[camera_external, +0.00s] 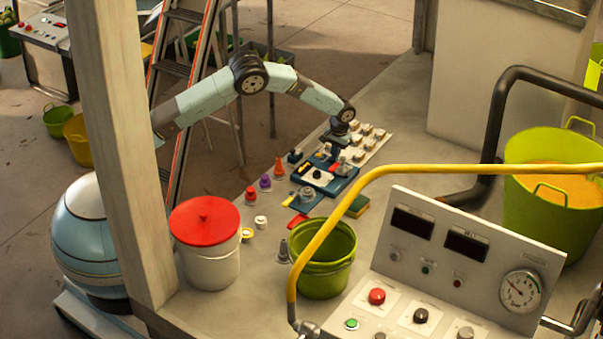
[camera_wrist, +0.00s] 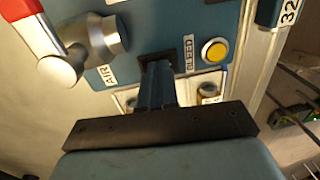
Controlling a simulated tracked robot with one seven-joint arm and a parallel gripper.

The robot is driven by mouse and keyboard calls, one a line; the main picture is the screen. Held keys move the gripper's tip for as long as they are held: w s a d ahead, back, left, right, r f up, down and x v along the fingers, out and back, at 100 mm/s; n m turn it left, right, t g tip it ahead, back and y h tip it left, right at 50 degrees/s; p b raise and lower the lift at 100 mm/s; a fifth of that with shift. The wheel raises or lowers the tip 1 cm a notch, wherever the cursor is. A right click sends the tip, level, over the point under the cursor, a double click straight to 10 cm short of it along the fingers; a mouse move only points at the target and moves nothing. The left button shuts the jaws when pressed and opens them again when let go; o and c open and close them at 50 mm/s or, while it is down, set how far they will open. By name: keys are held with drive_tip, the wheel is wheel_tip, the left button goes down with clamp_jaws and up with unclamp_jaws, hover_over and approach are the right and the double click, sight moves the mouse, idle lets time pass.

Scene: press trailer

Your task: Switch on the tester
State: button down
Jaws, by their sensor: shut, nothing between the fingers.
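A blue box (camera_external: 310,187), which looks like the tester, lies on the bench in the external view. It has a white panel with a dark knob on its top. In the wrist view its blue face (camera_wrist: 180,15) carries a dark square recess or switch (camera_wrist: 155,57), a round yellow button (camera_wrist: 215,50) and a red-handled metal valve (camera_wrist: 90,45) beside an "AIR" label. My gripper (camera_external: 333,160) is low over the box's far side. In the wrist view my gripper (camera_wrist: 156,72) is shut and empty, its tips at the dark square and partly hiding it. I cannot tell whether they touch.
A green bucket (camera_external: 325,275), a red-lidded white bucket (camera_external: 205,245) and several small coloured items stand on the bench nearer the camera. A rack of small blocks (camera_external: 370,140) lies just right of my gripper. A yellow pipe (camera_external: 430,170) and a control panel (camera_external: 450,250) fill the front right.

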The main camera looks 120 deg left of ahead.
drive_tip(key=shift+r, duration=0.2)
wheel_tip(320, 180, up, 14)
drive_tip(key=s, duration=0.1)
drive_tip(key=shift+s+f, duration=0.25)
idle(0.3)
idle(0.5)
